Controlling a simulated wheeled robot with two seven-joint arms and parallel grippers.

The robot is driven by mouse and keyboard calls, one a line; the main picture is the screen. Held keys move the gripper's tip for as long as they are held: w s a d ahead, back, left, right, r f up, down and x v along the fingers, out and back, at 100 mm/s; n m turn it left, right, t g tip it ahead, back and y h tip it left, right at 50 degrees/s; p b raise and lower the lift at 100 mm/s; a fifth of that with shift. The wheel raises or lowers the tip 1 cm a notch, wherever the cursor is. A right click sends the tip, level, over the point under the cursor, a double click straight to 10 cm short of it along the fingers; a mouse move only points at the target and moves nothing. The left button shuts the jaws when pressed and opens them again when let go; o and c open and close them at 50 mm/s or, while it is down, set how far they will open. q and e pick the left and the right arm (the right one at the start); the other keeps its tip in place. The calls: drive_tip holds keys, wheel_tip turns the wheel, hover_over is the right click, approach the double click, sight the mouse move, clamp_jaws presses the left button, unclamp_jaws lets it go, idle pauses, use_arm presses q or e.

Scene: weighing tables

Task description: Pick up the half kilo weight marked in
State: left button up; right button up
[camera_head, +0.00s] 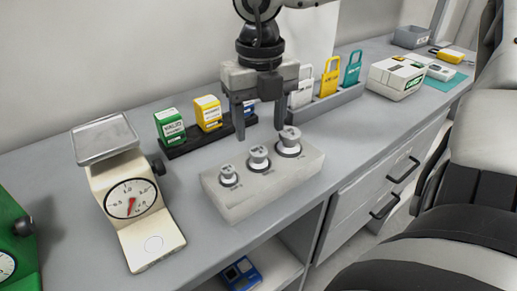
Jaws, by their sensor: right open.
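Three silver weights stand in a row on a pale grey block: a small one (228,176) at the left, a middle one (259,158) and a larger one (290,141) at the right. Their markings are too small to read, so I cannot tell which is the half kilo. The block (265,192) sits on the grey counter. My right gripper (260,116) is open and empty, pointing down above and behind the middle and right weights. Its right finger is close to the top of the right weight; I cannot tell if they touch. My left gripper is not in view.
A cream dial scale (152,237) with a metal pan stands at the left. Green (170,126) and yellow (208,113) boxes stand in a black rack behind. Coloured tags stand in a grey holder (322,107). A white device (396,77) lies at the back right.

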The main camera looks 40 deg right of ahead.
sight(258, 150)
drive_tip(key=f, duration=0.5)
drive_tip(key=shift+s+a+p, duration=0.15)
drive_tip(key=shift+a+p, duration=0.05)
drive_tip(key=shift+p, duration=0.15)
clamp_jaws()
drive_tip(key=shift+r, duration=0.15)
